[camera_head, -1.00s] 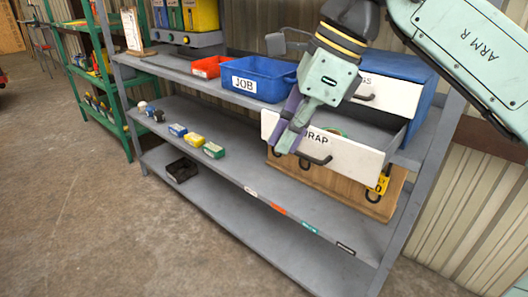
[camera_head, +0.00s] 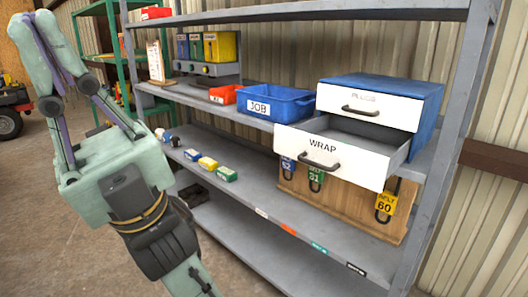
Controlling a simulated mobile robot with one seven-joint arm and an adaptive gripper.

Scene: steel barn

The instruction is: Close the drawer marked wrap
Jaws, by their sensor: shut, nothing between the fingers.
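The drawer marked WRAP (camera_head: 335,160) is the lower white-fronted drawer of a blue cabinet (camera_head: 423,108) on the grey shelf. It stands pulled out well past the drawer above it, with part of its grey inside showing. Its dark bar handle (camera_head: 319,162) is on the front. The upper drawer (camera_head: 366,107) is in, with a label too small to read surely. My gripper (camera_head: 45,28) is at the far left of the view, raised with its fingers up, shut and empty. It is well apart from the drawer, nearer to me.
A blue JOB bin (camera_head: 275,103) and a red bin (camera_head: 225,95) stand left of the cabinet. Below the drawer is a wooden board (camera_head: 340,195) with tagged hooks. Small boxes (camera_head: 207,163) lie on the middle shelf. A grey upright (camera_head: 445,140) stands right. The space before the drawer looks clear.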

